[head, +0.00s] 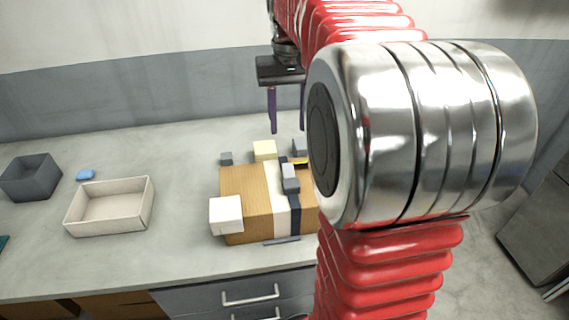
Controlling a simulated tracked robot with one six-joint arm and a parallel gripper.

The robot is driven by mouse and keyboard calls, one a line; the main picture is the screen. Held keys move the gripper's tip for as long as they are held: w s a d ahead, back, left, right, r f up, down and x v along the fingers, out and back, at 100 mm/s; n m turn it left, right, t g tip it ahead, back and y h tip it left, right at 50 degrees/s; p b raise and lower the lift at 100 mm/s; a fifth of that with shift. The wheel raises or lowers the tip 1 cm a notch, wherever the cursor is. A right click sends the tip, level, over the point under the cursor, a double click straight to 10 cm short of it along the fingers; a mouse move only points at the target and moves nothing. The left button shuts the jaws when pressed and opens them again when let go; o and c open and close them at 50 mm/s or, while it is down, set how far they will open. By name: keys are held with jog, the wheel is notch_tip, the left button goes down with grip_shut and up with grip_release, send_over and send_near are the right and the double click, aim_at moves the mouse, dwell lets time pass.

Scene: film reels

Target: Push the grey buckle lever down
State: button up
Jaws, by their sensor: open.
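The grey buckle lever (290,178) sits on top of a wooden box (245,188), on the dark strap (294,219) that runs over it. I cannot tell clearly whether the lever is raised or flat. A pale band (277,197) lies beside the strap. My gripper (287,110) hangs above and behind the box, fingers pointing down. Its jaws are open and empty, apart from the lever. One finger is partly hidden by my arm, which also covers the right end of the box.
A white block (226,214) is at the box's front left corner. A cream tray (110,207), blue item (85,174) and dark bin (30,177) stand left. The counter between tray and box is clear.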

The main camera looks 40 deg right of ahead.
aim_at(287, 164)
jog(key=shift+f, duration=0.15)
notch_tip(287, 164, down, 14)
jog(key=shift+r, duration=0.2)
dwell(0.5)
jog(key=shift+c, duration=0.2)
jog(key=c, duration=1)
jog(key=shift+w+d+f+g+y, duration=0.1)
jog(key=shift+w+f+g+y, duration=0.2)
jog(key=shift+g, duration=0.35)
jog(key=shift+w+d+r+g+y, duration=0.1)
jog(key=shift+g+y, duration=0.25)
jog(key=shift+g, duration=0.35)
jog(key=shift+w+d+f+g+y, duration=0.1)
jog(key=shift+w+f+g+y, duration=0.2)
jog(key=shift+g, duration=0.35)
jog(key=shift+s+r, duration=0.1)
